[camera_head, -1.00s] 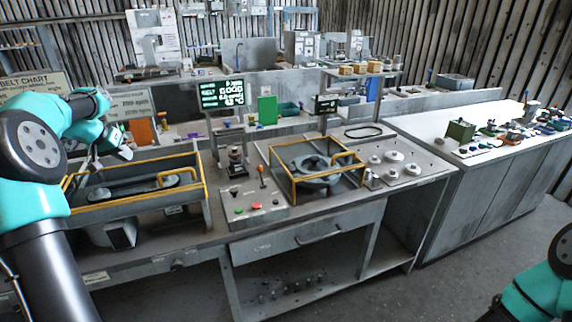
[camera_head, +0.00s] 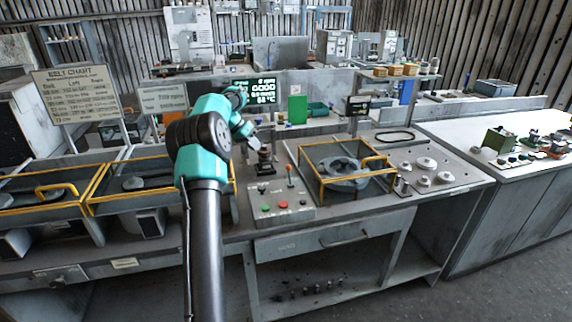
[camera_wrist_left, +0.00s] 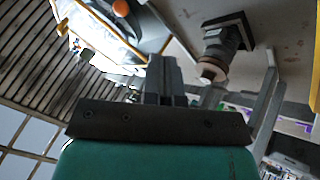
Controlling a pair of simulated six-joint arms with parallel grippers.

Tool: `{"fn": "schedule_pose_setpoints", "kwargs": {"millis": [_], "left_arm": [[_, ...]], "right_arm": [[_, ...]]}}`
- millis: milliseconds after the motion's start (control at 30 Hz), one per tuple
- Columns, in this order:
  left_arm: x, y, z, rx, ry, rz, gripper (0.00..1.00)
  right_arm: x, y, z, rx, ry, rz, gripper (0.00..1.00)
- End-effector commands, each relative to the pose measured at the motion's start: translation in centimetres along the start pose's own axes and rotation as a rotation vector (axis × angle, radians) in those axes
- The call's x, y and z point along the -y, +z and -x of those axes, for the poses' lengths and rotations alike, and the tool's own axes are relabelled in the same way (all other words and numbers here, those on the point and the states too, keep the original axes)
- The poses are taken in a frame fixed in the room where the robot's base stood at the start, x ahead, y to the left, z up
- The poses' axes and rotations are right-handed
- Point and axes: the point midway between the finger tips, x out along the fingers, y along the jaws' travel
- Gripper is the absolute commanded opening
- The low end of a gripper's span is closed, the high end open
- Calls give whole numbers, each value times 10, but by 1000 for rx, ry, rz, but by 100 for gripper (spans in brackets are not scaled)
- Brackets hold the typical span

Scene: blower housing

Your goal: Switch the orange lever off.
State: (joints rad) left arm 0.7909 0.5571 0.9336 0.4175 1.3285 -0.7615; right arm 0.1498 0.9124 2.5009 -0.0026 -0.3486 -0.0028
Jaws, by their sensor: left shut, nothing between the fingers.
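The orange lever (camera_head: 289,169) is a thin stick with an orange knob on a grey control panel (camera_head: 300,214) with red and green buttons. It stands roughly upright; I cannot tell its switch position. A round orange knob (camera_wrist_left: 120,7), likely the lever's, shows at the top edge of the left wrist view. My left gripper (camera_head: 254,141) is shut and empty, above the bench, left of and behind the lever, apart from it. Its closed fingers (camera_wrist_left: 165,78) also show in the left wrist view. My right gripper is not in view.
A dark upright fitting (camera_head: 264,161) stands just behind the panel, close to my left gripper; it also shows in the left wrist view (camera_wrist_left: 222,42). A yellow-framed blower housing (camera_head: 345,178) is right of the lever. Yellow-railed trays (camera_head: 92,212) lie left. A display (camera_head: 256,92) stands behind.

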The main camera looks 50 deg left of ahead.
Motion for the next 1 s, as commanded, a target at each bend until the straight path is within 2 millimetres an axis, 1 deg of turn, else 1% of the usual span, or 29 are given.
{"fn": "schedule_pose_setpoints", "kwargs": {"millis": [167, 267, 367, 567, 867, 900, 1000], "left_arm": [[0, 0, -2, 0, 0, 0, 0], [0, 0, -8, 1, 0, 0, 0], [-1, 0, -17, 2, 2, 0, 0], [-1, 0, -47, 2, 2, 1, 0], [-1, 0, -99, 2, 2, 1, 0], [-2, 0, -105, 2, 2, 1, 0], [-19, -2, -107, 0, 1, -2, 0]], "right_arm": [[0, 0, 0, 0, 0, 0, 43], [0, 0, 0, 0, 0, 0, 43], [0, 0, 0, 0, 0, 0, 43], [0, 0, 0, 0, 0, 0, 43], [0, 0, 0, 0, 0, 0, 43], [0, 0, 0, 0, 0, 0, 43], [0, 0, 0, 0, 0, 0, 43]]}}
